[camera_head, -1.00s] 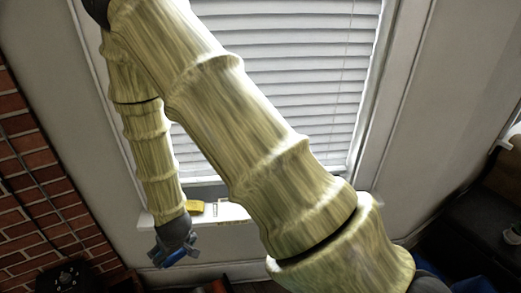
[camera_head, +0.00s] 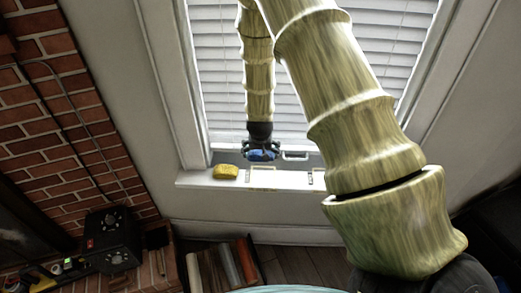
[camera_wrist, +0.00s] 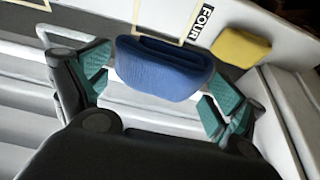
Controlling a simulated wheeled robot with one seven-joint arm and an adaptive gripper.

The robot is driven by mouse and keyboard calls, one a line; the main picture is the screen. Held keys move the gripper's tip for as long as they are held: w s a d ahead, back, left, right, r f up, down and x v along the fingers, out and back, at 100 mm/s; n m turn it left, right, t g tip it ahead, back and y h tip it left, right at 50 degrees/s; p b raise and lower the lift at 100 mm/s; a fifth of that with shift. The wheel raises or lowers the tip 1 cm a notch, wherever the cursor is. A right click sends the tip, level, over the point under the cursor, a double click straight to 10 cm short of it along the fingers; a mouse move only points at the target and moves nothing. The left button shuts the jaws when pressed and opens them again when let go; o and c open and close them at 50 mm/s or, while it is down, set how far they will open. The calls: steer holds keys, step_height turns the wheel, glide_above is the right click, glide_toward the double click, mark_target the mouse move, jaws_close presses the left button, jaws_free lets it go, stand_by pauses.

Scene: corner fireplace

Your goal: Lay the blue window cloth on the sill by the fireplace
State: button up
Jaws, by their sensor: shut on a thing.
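The blue window cloth (camera_head: 262,156) is a folded, rounded bundle between the fingers of my gripper (camera_head: 262,148). In the wrist view the cloth (camera_wrist: 165,70) sits between the green-padded fingers of my gripper (camera_wrist: 160,84), which is shut on it. The white sill (camera_head: 200,181) lies below the window, right of the brick fireplace (camera_head: 65,115). My gripper hangs over the sill's back part, fingers down. Whether the cloth touches the sill cannot be told.
A yellow sponge-like block (camera_head: 225,171) lies on the sill, left of my gripper. A "FOUR" label (camera_wrist: 201,22) and pale tape outlines mark the sill. Window blinds (camera_head: 225,100) stand behind. A black box (camera_head: 110,238) and a book crate (camera_head: 225,265) are below.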

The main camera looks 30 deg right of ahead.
stand_by(0.4)
steer(key=shift+s+f, duration=0.1)
steer(key=shift+f, duration=0.35)
steer(key=shift+f+b, duration=2.85)
steer(key=shift+f, duration=2.1)
steer(key=shift+f+b, duration=0.35)
steer(key=shift+f, duration=0.25)
steer(key=o, duration=0.6)
steer(key=shift+o, duration=0.2)
steer(key=v, duration=1.2)
